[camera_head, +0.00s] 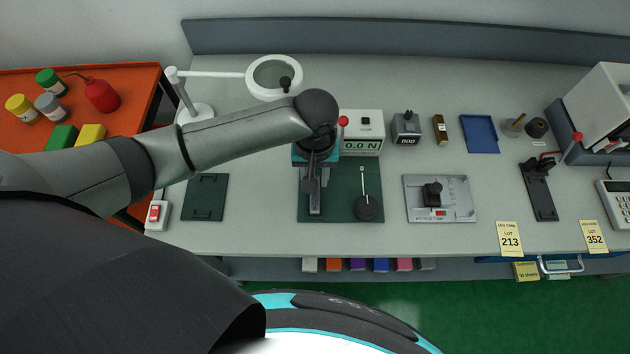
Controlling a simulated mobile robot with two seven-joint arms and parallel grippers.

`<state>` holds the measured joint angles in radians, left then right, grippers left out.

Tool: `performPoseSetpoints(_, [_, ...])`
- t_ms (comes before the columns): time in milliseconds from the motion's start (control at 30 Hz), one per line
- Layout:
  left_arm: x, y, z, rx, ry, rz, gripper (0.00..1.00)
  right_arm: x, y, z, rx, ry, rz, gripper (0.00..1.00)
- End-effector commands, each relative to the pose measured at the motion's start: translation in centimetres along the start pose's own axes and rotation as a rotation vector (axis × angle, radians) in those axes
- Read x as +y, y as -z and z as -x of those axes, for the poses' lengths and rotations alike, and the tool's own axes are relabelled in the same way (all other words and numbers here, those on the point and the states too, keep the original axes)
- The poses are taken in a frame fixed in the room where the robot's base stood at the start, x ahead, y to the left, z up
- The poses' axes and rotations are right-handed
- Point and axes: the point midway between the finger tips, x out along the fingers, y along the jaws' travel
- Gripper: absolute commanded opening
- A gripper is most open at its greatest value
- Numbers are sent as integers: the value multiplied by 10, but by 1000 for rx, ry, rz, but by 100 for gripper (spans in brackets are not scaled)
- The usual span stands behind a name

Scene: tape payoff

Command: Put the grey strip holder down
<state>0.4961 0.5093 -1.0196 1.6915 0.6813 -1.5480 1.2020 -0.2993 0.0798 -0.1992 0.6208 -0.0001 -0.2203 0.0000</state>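My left arm comes in from the left, and its gripper (312,186) points down over the left part of a dark green mat (342,211). The gripper looks shut on a narrow grey piece, which I take as the grey strip holder (316,204). The holder reaches from the fingers toward the mat's front edge. The wrist and fingers hide its upper part. I cannot tell whether it touches the mat. My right gripper is not in view.
A force display (362,145) stands behind. A grey fixture plate (462,204) is right, a smaller green plate (204,197) left. Bare bench (260,215) lies between the green plate and mat.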

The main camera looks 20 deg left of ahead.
Motion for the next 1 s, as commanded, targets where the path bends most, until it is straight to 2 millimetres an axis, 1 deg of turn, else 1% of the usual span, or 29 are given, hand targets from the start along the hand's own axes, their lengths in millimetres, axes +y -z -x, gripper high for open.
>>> performPoseSetpoints(33, [1, 1, 15, 4, -4, -1, 34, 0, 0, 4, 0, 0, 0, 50])
performPoseSetpoints(200, [1, 1, 50, 3, -3, -1, 34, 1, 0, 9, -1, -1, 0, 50])
performPoseSetpoints(300, [1, 1, 64, 3, -3, 0, 34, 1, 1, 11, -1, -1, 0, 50])
performPoseSetpoints(400, [0, 0, 74, 1, -1, 0, 34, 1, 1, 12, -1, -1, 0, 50])
performPoseSetpoints(567, [0, 0, 79, 1, 0, -1, 34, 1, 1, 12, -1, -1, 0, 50])
performPoseSetpoints(1000, [0, 0, 78, 1, -1, 0, 34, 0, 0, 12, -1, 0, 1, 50])
